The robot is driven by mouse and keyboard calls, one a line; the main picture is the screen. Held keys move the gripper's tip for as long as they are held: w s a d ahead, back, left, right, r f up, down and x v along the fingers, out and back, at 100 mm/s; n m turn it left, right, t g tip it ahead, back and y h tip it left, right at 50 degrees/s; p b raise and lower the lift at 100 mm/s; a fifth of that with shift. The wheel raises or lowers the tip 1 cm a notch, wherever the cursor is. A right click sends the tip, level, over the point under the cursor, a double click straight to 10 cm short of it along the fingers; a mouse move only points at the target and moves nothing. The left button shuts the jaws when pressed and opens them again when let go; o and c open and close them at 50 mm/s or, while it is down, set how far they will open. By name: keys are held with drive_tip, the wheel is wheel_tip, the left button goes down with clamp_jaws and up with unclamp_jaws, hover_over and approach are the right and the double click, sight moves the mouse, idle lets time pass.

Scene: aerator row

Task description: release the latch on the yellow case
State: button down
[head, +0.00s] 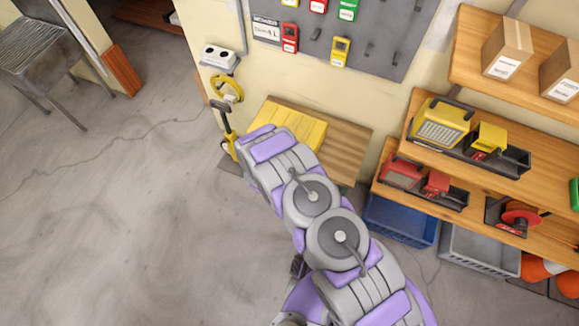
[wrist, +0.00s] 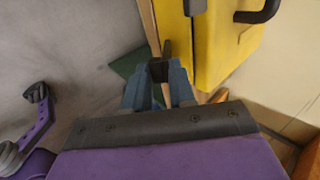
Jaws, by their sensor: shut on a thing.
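The yellow case (head: 303,130) lies on a wooden bench against the wall, its near left part hidden behind my arm. In the wrist view the case (wrist: 212,60) fills the upper middle, with a black handle (wrist: 262,11) and a dark fitting (wrist: 194,6) on it. My gripper (wrist: 159,72) is at the case's lower left edge, its blue-grey fingers shut on a small dark piece, which looks like the latch (wrist: 166,48). The fingers partly cover this piece. In the head view my arm hides the gripper.
Wooden shelves (head: 480,165) with lamps and bins stand right of the bench (head: 345,144). A yellow-and-black tool (head: 229,132) stands upright left of the case. A pegboard (head: 375,40) hangs above. Open concrete floor (head: 110,230) lies to the left.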

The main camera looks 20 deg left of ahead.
drive_tip(key=f+t+b, duration=0.1)
drive_tip(key=t, duration=0.1)
drive_tip(key=s+f+t, duration=0.1)
drive_tip(key=f+t, duration=0.1)
drive_tip(key=s+f+t+b, duration=0.1)
drive_tip(key=t, duration=0.1)
drive_tip(key=shift+s+f+t+h+b, duration=0.1)
drive_tip(key=shift+f+t+h+b, duration=0.2)
drive_tip(key=shift+f+t+h, duration=0.1)
drive_tip(key=shift+s, duration=0.1)
idle(0.4)
drive_tip(key=c, duration=1.1)
unclamp_jaws()
drive_tip(key=shift+w, duration=0.2)
drive_tip(key=shift+s+a+r, duration=0.1)
